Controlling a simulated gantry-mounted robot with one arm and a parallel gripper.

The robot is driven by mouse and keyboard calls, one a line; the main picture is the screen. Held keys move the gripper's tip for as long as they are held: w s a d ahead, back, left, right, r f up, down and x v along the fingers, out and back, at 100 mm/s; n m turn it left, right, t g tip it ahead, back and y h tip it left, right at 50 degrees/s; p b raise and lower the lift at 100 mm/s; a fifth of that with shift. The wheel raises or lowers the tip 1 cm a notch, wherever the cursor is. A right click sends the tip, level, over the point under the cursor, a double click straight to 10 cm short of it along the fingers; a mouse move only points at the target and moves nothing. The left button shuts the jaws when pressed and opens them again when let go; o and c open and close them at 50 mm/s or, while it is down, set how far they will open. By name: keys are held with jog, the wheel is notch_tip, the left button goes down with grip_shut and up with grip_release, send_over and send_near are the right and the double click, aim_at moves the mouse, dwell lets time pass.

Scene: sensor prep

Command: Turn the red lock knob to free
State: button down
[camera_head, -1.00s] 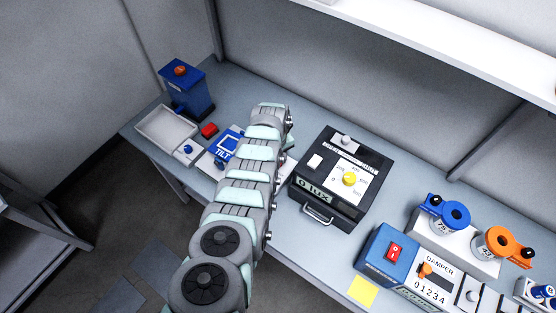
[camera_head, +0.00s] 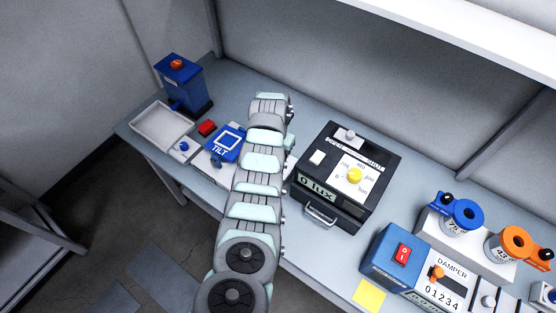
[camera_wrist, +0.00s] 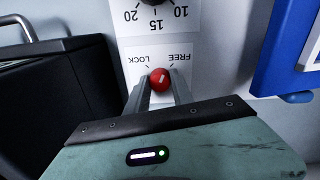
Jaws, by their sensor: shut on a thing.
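The red lock knob (camera_wrist: 160,78) is in the wrist view, on a white panel between the printed words LOCK (camera_wrist: 139,60) and FREE (camera_wrist: 180,57), which appear upside down. A small white mark shows on its face, close to upright in the picture; I cannot tell exactly which word it points to. My gripper (camera_wrist: 161,88) has its two grey fingers on either side of the knob, shut on it. In the head view my arm hides the knob and the gripper.
A blue TILT plate (camera_head: 224,144) lies left of my arm; a blue part (camera_wrist: 290,50) is close by in the wrist view. The black lux box (camera_head: 375,200) stands right of my arm. A white tray (camera_head: 143,141) and blue post (camera_head: 180,91) are at the left.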

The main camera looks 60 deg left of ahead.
jog(key=shift+f+m+b, duration=0.15)
jog(key=shift+m+b, duration=1.25)
jog(key=shift+m, duration=0.5)
jog(key=c, duration=1.1)
grip_release()
notch_tip(320, 180, up, 11)
jog(key=shift+a+p, duration=0.25)
jog(key=shift+p, duration=0.05)
